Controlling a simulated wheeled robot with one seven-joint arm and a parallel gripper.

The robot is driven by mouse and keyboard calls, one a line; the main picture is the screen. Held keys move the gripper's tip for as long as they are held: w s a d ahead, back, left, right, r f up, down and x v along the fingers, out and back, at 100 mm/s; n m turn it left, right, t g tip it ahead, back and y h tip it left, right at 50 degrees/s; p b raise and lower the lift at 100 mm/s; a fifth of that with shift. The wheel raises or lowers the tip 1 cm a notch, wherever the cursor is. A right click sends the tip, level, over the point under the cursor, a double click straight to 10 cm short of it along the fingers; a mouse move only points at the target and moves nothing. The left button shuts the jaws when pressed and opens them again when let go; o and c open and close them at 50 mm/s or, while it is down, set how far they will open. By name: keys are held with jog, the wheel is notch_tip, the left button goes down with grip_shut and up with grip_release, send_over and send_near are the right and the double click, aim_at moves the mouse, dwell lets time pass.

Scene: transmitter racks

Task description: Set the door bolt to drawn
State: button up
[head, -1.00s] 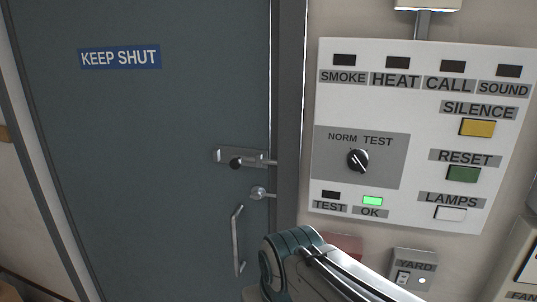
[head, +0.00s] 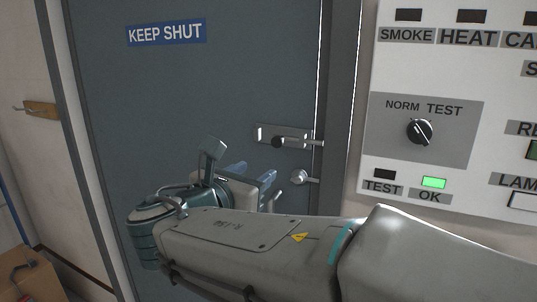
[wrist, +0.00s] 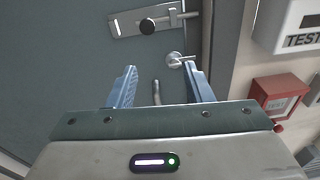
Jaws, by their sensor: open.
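The door bolt (head: 296,133) is a metal plate with a black knob and a rod reaching right to the door's edge at the frame. It also shows in the wrist view (wrist: 126,22), where its black knob (wrist: 148,26) lies ahead of the fingers, above the gap between them. My gripper (head: 253,174) is open and empty, with two blue fingers, below and a little left of the bolt in the head view. In the wrist view my gripper (wrist: 160,70) is apart from the bolt.
A round door knob (head: 303,177) sits under the bolt, close to my right finger in the wrist view. A pull handle (wrist: 157,93) shows between the fingers. A panel (head: 470,190) with a black switch hangs right of the frame. A red box (wrist: 281,97) is at right.

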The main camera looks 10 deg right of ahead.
aim_at(276, 142)
jog(key=shift+n+t, duration=0.5)
jog(key=shift+n, duration=0.1)
jog(key=x, duration=0.4)
jog(key=p+x, duration=0.1)
jog(key=x, duration=0.3)
jog(key=a+r+p+x, duration=0.1)
jog(key=x, duration=0.4)
jog(key=shift+w+r, duration=0.15)
jog(key=shift+w, duration=0.35)
